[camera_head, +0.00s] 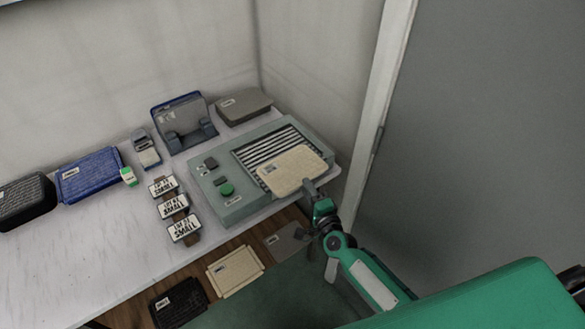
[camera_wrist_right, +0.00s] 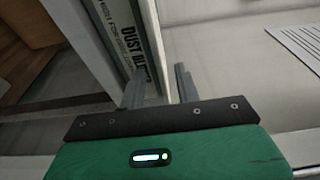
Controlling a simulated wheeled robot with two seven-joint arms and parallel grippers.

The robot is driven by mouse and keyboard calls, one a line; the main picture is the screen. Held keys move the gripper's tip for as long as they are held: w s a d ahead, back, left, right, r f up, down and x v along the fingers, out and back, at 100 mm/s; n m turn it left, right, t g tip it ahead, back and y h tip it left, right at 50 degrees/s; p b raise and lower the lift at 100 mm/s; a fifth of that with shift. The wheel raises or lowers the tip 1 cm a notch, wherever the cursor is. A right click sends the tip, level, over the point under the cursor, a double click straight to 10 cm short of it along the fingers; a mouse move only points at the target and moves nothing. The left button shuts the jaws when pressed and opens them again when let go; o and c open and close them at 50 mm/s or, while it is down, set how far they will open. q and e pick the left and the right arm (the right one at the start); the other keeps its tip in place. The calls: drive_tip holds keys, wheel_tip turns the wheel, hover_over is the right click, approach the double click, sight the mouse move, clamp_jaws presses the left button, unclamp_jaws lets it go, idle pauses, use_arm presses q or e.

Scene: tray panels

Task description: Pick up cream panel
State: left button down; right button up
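The cream panel (camera_head: 292,171), a thin rounded plate with a small label, is over the slatted part of the grey-green unit (camera_head: 235,209) in the head view. I cannot tell whether it touches the slats. My right gripper (camera_head: 309,186) is at its near edge. In the wrist view the right gripper's fingers (camera_wrist_right: 159,82) are close together on both sides of a light edge, which I take to be the panel's. My left gripper is out of view.
Another cream panel (camera_head: 235,271) lies low, between a black one (camera_head: 179,303) and a grey one (camera_head: 288,241). A blue case (camera_head: 90,174), a black case (camera_head: 24,201) and label plates (camera_head: 174,206) are on the white table (camera_head: 75,258). A grey wall stands close on the right.

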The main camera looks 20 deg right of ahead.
sight(292, 169)
drive_tip(key=shift+w+a, duration=0.2)
drive_tip(key=shift+w, duration=1.65)
clamp_jaws()
drive_tip(key=shift+p, duration=0.3)
